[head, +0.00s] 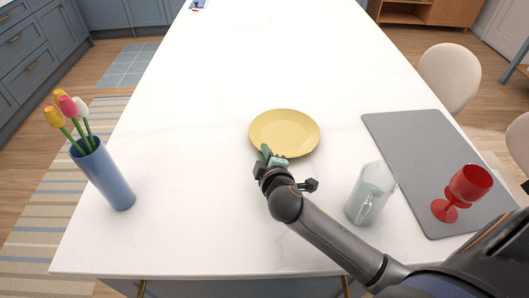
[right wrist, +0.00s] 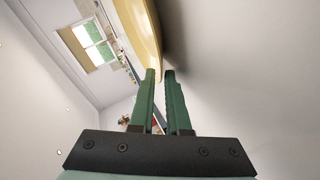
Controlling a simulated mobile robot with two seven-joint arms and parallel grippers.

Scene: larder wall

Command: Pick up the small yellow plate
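The small yellow plate (head: 285,130) lies face up at the middle of the white counter in the head view. Whether it touches the counter is hard to tell. My right gripper (head: 272,156) is at its near rim, a little left of the plate's middle. In the right wrist view the plate (right wrist: 141,25) shows nearly edge-on at the top. The green fingers of my right gripper (right wrist: 160,72) are close together, with a narrow gap, and the plate's rim runs in between their tips. My left gripper is not in view.
A red goblet (head: 462,190) stands on a grey mat (head: 400,150) at the right. A blue vase (head: 104,178) with tulips stands at the left. The white counter (head: 190,200) is clear between vase and plate.

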